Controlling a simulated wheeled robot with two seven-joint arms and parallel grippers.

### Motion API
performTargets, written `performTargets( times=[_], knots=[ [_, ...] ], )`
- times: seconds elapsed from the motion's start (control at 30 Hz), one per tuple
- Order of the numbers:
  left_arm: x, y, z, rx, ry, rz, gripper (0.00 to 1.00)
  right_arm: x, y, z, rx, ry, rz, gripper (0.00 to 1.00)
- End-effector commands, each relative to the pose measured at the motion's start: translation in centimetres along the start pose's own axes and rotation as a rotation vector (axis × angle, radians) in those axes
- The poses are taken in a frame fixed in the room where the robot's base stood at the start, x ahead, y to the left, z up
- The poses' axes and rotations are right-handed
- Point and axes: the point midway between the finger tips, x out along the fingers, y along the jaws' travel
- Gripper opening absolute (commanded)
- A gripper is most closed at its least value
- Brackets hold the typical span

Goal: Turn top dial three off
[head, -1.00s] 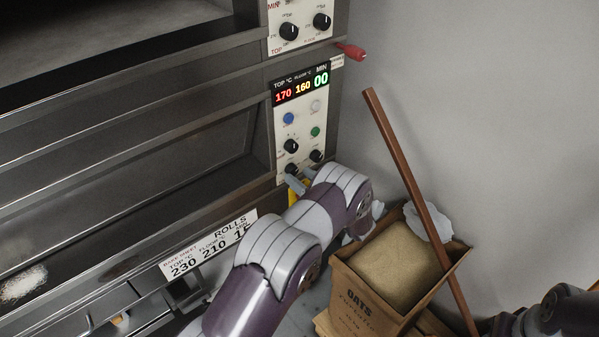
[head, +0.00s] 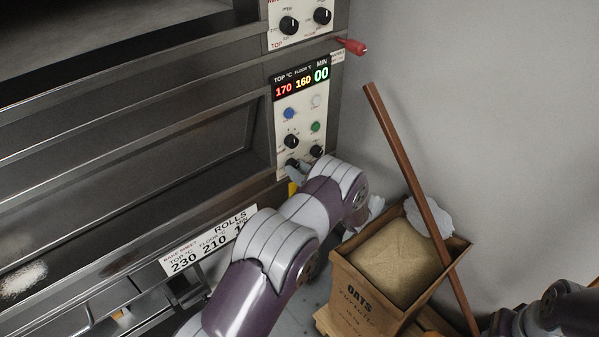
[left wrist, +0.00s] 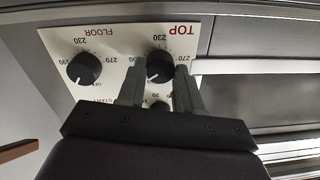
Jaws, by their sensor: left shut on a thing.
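The lower oven control panel (head: 303,100) has a lit display reading 170, 160 and 00, a few buttons and black dials. The bottom-left dial (head: 292,162) is the one marked TOP. In the left wrist view, which is upside down, this TOP dial (left wrist: 160,66) sits between the fingertips, its white pointer toward the picture's lower left. My left gripper (left wrist: 160,82) is shut on it; in the head view the gripper (head: 297,170) is partly hidden by my arm. The FLOOR dial (left wrist: 83,69) is beside it, untouched.
A third dial (left wrist: 160,106) is partly hidden between my fingers. An upper panel (head: 305,32) and a red handle (head: 351,46) are above. An oats box (head: 362,303) with a leaning brown pole (head: 408,185) stands to the right, close to my left arm.

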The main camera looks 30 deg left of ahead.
Motion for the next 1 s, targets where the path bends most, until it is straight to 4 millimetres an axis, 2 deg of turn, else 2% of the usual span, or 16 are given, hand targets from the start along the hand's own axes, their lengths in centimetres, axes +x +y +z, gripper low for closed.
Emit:
performTargets(
  times=[1.0],
  knots=[
    [0.0,0.0,0.3,-0.84,-0.033,0.008,0.04,8.0,0.0,0.9,0.0,0.0,0.0,0.43]
  ],
)
